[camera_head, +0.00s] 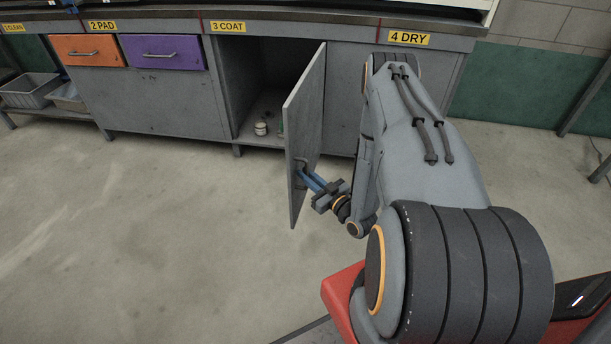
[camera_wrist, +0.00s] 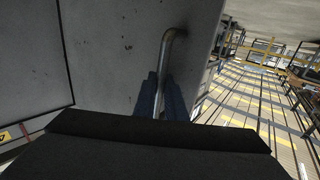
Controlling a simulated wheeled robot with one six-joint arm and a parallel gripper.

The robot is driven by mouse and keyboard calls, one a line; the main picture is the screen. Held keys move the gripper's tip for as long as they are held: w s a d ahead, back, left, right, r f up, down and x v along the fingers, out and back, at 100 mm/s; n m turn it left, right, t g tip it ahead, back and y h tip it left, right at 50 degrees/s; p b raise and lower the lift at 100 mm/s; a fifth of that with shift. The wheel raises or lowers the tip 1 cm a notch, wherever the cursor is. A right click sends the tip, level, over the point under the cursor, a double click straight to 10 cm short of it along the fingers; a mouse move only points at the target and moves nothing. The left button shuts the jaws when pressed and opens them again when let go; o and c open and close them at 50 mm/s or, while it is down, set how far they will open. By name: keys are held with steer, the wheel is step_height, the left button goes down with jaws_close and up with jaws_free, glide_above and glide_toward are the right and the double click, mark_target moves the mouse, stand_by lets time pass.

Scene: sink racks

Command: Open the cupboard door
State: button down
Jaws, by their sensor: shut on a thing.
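The grey cupboard door (camera_head: 305,120) under the "3 COAT" label stands swung well out from the cabinet, hinged on its right side. My gripper (camera_head: 307,175) is shut on the door's handle, with its blue fingers at the door's lower outer part. In the wrist view the bent metal handle (camera_wrist: 168,50) runs down between the blue fingers (camera_wrist: 160,97). The door face (camera_wrist: 110,45) fills the left of that view. The cupboard interior (camera_head: 262,75) is visible and dark. The lower end of the handle is hidden by my gripper.
A small white can (camera_head: 261,128) stands on the cupboard floor, with a greenish item partly hidden behind the door. An orange drawer (camera_head: 88,50) and a purple drawer (camera_head: 163,52) are shut at the left. Grey bins (camera_head: 30,90) sit far left. The floor (camera_head: 150,230) left of the door is clear.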

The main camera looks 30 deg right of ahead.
steer(key=c, duration=1.8)
jaws_free()
steer(key=shift+d, duration=0.1)
steer(key=p+v, duration=0.1)
steer(key=v, duration=0.6)
steer(key=shift+s, duration=0.4)
